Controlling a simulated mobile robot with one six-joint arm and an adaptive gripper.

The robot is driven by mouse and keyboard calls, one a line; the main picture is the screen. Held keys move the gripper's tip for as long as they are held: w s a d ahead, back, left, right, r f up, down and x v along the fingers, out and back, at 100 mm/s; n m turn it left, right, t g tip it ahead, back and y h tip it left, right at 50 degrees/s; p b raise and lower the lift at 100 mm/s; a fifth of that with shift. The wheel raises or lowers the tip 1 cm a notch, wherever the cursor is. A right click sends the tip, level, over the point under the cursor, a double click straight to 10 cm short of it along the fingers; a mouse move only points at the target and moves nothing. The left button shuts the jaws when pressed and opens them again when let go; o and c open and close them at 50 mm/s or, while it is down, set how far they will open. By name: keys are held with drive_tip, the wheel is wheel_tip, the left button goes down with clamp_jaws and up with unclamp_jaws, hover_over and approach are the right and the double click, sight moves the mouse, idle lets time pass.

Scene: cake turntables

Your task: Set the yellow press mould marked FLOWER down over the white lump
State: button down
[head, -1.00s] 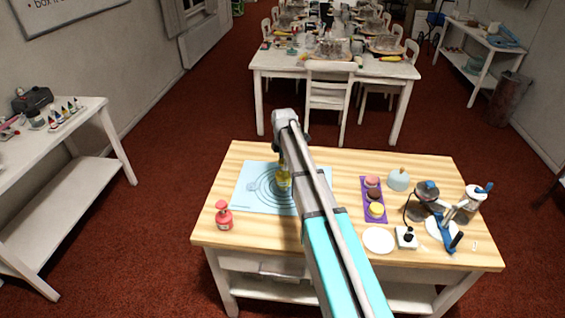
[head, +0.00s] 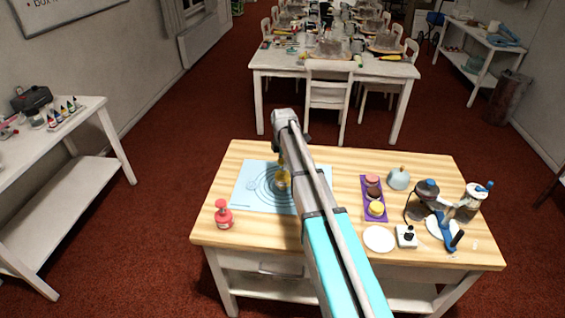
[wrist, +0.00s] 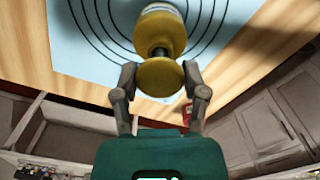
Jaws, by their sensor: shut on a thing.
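The yellow press mould (head: 283,182) is upright at the ringed blue mat, below the end of my arm. In the wrist view the yellow press mould (wrist: 158,33) shows its round body, a dark stem and a yellow knob. A pale label shows on its far side, but its lettering cannot be read. My gripper (wrist: 158,78) is shut on the knob, one finger on each side. The white lump cannot be made out; whatever is under the mould is hidden. I cannot tell whether the mould touches the mat.
The blue mat (head: 240,203) lies on the wooden table (head: 340,160). A red press mould (head: 223,216) stands at the mat's lower left. To the right are a purple tray (head: 366,210) with several coloured pieces, a pale blue dome (head: 398,180), a white plate (head: 379,239) and some tools.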

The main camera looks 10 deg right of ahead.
drive_tip(key=shift+f+b, duration=1.45)
drive_tip(key=shift+f, duration=0.1)
drive_tip(key=shift+c, duration=0.2)
unclamp_jaws()
drive_tip(key=shift+o, duration=0.2)
drive_tip(key=shift+r, duration=0.15)
drive_tip(key=shift+r+p, duration=3.4)
drive_tip(key=shift+p, duration=0.1)
